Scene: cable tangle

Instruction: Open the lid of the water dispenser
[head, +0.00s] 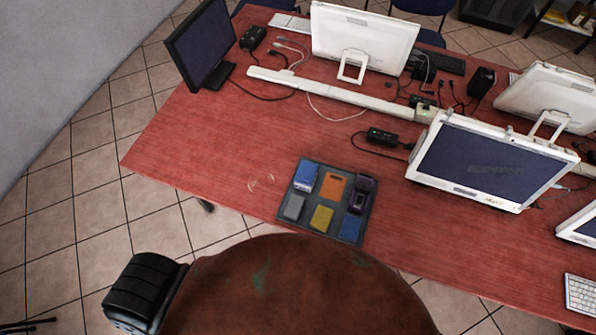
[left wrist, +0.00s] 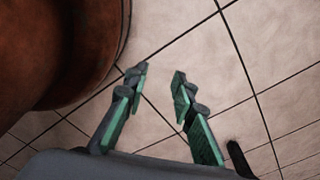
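No water dispenser or lid can be made out in either view. My left gripper (left wrist: 160,74) shows in the left wrist view, with its two green-and-grey fingers apart and nothing between them. It is over the tiled floor, to the right of a brown rounded surface. I cannot tell whether that surface is part of my own body. My right gripper is in neither view.
A red table (head: 230,130) carries a dark tray (head: 332,172) with several coloured items, a black monitor (head: 200,45), a white-framed monitor (head: 490,160), a white-backed monitor (head: 363,36) and loose cables.

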